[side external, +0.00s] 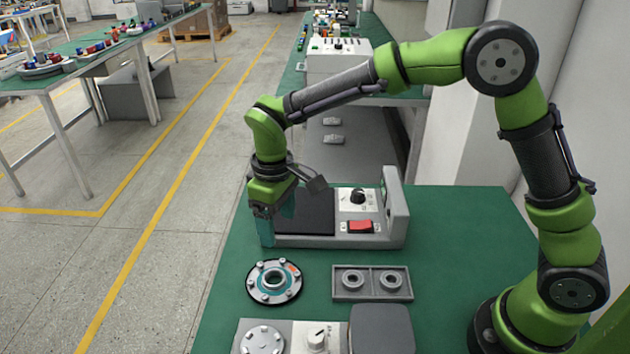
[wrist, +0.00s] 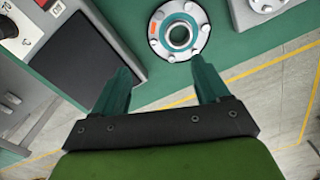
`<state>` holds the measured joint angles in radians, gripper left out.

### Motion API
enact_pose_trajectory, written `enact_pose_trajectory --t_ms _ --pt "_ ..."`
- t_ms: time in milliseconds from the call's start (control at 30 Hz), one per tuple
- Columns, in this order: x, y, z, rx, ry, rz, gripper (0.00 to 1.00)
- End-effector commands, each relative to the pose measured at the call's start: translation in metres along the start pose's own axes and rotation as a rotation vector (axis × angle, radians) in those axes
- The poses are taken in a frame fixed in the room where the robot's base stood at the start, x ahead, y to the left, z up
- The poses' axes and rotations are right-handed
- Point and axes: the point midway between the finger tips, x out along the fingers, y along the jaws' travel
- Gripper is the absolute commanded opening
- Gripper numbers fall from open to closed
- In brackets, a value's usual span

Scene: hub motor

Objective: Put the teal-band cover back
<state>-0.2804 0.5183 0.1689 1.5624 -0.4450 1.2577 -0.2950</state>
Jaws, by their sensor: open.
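A round bolted hub (side external: 274,282) lies on the green table on a black base. It has a teal ring around its centre hole and an orange-red mark on its rim. In the wrist view the hub (wrist: 160,39) is beyond my fingertips. A second grey bolted disc (side external: 263,340) sits on the near grey unit, and part of it shows in the wrist view (wrist: 266,3). I cannot tell for certain which part is the teal-band cover. My gripper (side external: 277,222) is open and empty, with teal fingers. It is above the table, behind the hub, beside the far grey unit.
The far grey unit (side external: 300,240) has a black pad, a dial and a red switch. A grey tray (side external: 372,296) with two rings lies right of the hub. The near unit has a knob (side external: 317,337) and a dark block (side external: 381,330). The table's right side is clear.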

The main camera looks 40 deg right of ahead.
Motion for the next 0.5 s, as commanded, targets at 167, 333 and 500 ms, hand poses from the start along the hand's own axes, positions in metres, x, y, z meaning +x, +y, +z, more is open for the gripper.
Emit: enact_pose_trajectory --t_ms 167,333,500 --pt "-0.02 0.005 0.006 0.022 0.021 0.0 0.75" --pt "-0.066 0.026 0.041 0.139 0.124 -0.007 0.75" --pt "-0.109 0.047 0.101 0.322 0.273 -0.034 0.75"
